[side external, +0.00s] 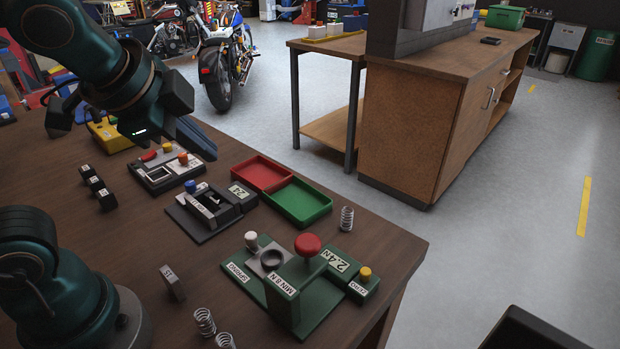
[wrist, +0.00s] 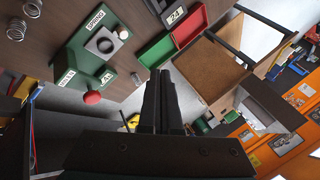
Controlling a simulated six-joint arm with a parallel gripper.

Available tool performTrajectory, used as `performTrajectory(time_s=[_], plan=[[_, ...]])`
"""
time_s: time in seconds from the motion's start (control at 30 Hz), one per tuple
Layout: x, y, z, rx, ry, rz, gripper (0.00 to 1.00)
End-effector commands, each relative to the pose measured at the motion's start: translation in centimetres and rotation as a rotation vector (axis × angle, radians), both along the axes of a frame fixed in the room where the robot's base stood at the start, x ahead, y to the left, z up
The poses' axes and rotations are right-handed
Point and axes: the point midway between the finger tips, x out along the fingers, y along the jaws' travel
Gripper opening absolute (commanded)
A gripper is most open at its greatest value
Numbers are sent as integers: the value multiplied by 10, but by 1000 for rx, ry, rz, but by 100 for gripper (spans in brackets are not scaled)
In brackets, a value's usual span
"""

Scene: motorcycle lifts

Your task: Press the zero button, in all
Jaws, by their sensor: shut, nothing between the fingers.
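The green spring tester (side external: 318,322) stands near the table's front right corner. A small yellow button (side external: 365,272) sits on its right-hand block, beside a small white label that seems to read ZERO. The tester has a red knob (side external: 307,244) and a 2.4N display (side external: 335,260). The tester also shows in the wrist view (wrist: 82,48), upper left, with its red knob (wrist: 92,97); I cannot make out the yellow button there. My gripper (side external: 208,152) is shut and empty, in the air behind and left of the tester, well apart from it. Its fingers also show in the wrist view (wrist: 160,82).
A red tray (side external: 264,172) and a green tray (side external: 299,203) lie behind the tester. A dark device with a 24 label (side external: 240,191) and a multi-button box (side external: 160,172) stand further left. Loose springs (side external: 347,218) stand around. The table edge is close on the right.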

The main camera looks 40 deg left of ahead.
Motion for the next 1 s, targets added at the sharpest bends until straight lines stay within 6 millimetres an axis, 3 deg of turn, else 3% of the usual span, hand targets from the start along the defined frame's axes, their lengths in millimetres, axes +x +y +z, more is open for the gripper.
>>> performTrajectory(time_s=[0.27,0.53,0.67,0.8,1.0], plan=[[66,-34,11,377,44,-427,0],[113,-104,-3,686,58,-787,0],[121,-145,-20,792,56,-926,0],[118,-180,-41,845,61,-1028,0],[105,-200,-61,865,83,-1098,0]])
